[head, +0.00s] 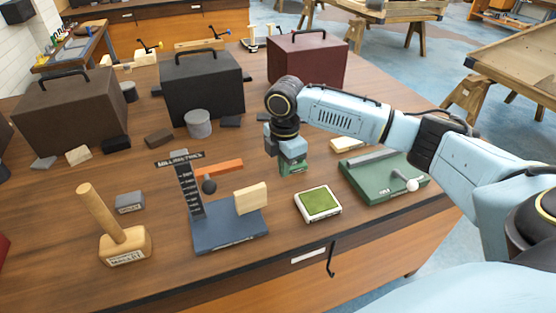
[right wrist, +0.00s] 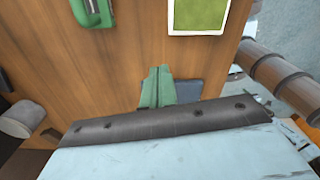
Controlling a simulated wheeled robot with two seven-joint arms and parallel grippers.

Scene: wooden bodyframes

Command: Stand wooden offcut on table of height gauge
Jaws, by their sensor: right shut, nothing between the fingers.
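The wooden offcut (head: 251,198) is a pale block standing on the right part of the blue table of the height gauge (head: 230,232). The gauge has an upright dark scale marked MILLIMETRES and an orange arm (head: 219,168) that reaches right above the table. The offcut looks upright and apart from the orange arm. My right gripper (head: 292,168) is behind and to the right of the offcut, not touching it. Its green fingers (right wrist: 157,86) are together and empty in the right wrist view. My left gripper is not in view.
A green-topped pad (head: 318,204) lies right of the gauge, and a green fixture (head: 384,184) farther right. A wooden mallet (head: 124,243) and a small grey block (head: 130,202) stand left. A grey can (head: 198,124) and toolboxes (head: 203,84) are behind.

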